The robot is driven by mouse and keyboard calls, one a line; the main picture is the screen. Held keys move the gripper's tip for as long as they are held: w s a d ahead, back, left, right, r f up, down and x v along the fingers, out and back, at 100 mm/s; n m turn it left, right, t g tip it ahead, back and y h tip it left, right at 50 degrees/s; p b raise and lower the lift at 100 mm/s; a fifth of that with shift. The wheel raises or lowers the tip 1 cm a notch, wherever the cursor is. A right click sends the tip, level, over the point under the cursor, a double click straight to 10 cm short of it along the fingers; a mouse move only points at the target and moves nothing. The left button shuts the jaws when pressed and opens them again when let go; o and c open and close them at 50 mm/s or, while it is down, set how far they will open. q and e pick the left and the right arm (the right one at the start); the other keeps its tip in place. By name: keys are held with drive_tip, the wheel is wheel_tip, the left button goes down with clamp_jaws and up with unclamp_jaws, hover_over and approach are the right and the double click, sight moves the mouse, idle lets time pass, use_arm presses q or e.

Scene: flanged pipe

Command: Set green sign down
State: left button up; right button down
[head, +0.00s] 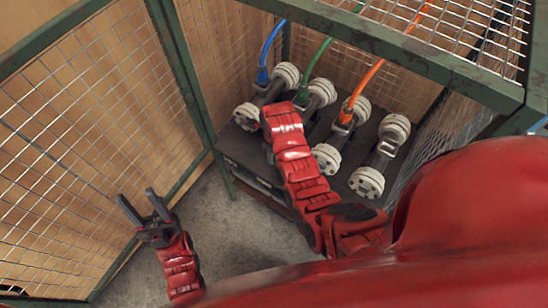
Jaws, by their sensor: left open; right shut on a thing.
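No green sign shows in the head view. My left gripper (137,194) is at the lower left, its two dark fingers apart and empty, over the floor in front of the mesh wall. My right arm reaches from the lower right up to the rack, and its red wrist covers part of the pipe with the green hose. The jaws of my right gripper are hidden behind that wrist, so what they hold cannot be seen. The green hose (318,62) runs down to a grey flanged pipe (322,92).
Several grey flanged pipes lie side by side on a dark low table (232,146). A blue hose (266,52) and an orange hose (376,70) join two of them. A green-framed mesh cage (172,60) surrounds the table. The grey floor (225,235) is bare.

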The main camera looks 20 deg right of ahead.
drive_tip(key=shift+w, duration=0.25)
wheel_tip(320, 180, down, 2)
drive_tip(key=shift+f+p, duration=0.25)
drive_tip(key=shift+p, duration=0.45)
drive_tip(key=shift+f, duration=0.55)
drive_tip(key=shift+f, duration=0.1)
drive_tip(key=c, duration=0.7)
unclamp_jaws()
